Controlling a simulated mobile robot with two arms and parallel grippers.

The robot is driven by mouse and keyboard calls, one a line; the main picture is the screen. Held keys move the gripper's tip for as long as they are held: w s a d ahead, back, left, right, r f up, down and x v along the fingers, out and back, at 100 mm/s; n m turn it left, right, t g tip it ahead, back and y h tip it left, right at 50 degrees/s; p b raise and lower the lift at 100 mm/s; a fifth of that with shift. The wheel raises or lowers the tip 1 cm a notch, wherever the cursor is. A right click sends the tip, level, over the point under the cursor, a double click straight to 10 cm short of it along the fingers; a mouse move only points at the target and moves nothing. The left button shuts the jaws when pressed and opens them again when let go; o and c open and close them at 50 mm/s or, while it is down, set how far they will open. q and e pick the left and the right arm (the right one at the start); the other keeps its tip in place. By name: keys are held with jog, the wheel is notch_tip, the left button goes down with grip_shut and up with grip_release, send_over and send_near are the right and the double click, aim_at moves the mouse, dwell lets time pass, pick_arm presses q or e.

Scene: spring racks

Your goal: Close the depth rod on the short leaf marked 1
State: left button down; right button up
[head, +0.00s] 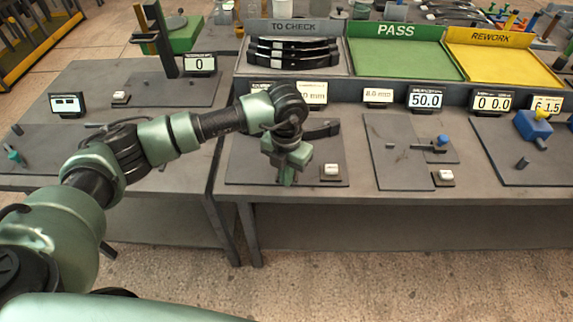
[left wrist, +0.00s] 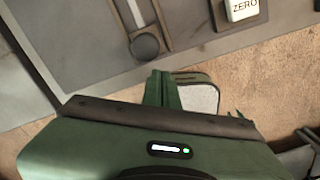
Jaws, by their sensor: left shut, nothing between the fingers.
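My left gripper (head: 287,178) points down over the front of a dark plate (head: 240,165) on the middle bench. Its fingers are shut and empty; they show in the left wrist view (left wrist: 158,88). Just beyond them in that view is a dark bar with a pale strip and a round black knob (left wrist: 145,46); I cannot tell if this is the depth rod. A dark block-like piece (head: 322,131) lies on the plate behind the gripper, partly hidden by my arm. Several black curved leaves (head: 292,55) lie in the TO CHECK tray; no mark 1 is readable. My right gripper is out of view.
A white ZERO button (left wrist: 242,8) stands right of the fingers; it also shows in the head view (head: 331,169). Behind are a green PASS tray (head: 400,60) and a yellow REWORK tray (head: 500,65). Several small displays line the bench. The front bench edge is close.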

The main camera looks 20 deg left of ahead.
pick_arm(q)
jog(key=shift+w, duration=0.15)
jog(key=shift+w+a+b, duration=0.25)
jog(key=shift+w+b, duration=0.35)
jog(key=shift+w, duration=0.25)
jog(key=shift+w+a+b, duration=0.25)
jog(key=shift+w+b, duration=0.35)
jog(key=shift+w, duration=0.15)
jog(key=shift+w+a+b, duration=0.25)
jog(key=shift+w+b, duration=0.3)
jog(key=shift+w, duration=0.2)
jog(key=shift+w+r, duration=0.15)
jog(key=shift+r, duration=0.1)
dwell(0.4)
jog(key=shift+r+p, duration=0.5)
jog(key=shift+r, duration=0.25)
jog(key=shift+s+r+p, duration=0.2)
jog(key=shift+r+p, duration=1.25)
jog(key=shift+r, duration=1.05)
